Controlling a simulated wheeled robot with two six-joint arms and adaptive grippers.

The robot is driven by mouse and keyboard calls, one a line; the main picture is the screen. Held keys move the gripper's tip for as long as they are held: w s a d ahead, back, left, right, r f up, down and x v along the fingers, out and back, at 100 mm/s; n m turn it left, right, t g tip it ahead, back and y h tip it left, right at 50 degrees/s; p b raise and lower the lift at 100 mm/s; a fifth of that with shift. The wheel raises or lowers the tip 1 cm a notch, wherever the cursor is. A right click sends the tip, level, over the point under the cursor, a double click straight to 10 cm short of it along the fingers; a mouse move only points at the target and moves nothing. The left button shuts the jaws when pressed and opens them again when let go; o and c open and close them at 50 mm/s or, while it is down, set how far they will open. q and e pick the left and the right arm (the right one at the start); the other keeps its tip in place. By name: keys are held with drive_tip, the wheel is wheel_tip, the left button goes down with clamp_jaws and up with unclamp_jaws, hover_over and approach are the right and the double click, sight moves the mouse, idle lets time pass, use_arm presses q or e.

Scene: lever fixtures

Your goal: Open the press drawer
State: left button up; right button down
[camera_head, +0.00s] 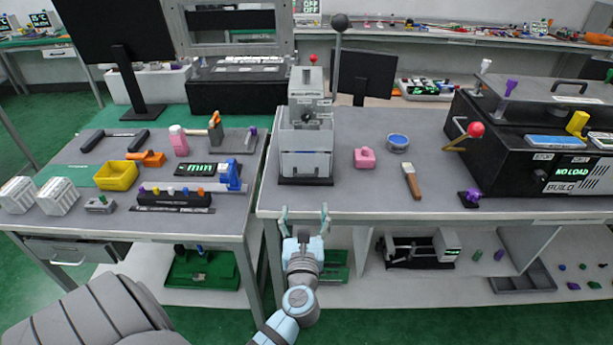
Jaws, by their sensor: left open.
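The grey press (306,125) stands upright on the left part of the right-hand table. A tall lever with a dark ball knob (339,22) rises from it, and a small red knob sits on its top. The press drawer (306,163) appears to be the light grey box at its base, low and facing me; it looks closed. My left gripper (305,219) is at the table's front edge, below and in front of the press. Its two fingers point up and are apart, with nothing between them, and it does not touch the press. My right gripper is not in view.
A pink block (364,158), a blue-topped round tub (397,143) and a brush (411,182) lie right of the press. A black machine with a red-knobbed lever (475,129) stands further right. The table's front edge (430,215) is close to my gripper. A cluttered table (100,218) stands left.

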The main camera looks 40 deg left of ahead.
sight(306, 176)
use_arm(q)
drive_tip(key=b+x, duration=0.1)
drive_tip(key=x, duration=1.2)
drive_tip(key=shift+w+a+f, duration=0.1)
drive_tip(key=shift+w+a, duration=0.3)
drive_tip(key=shift+w, duration=0.05)
drive_tip(key=shift+c, duration=0.3)
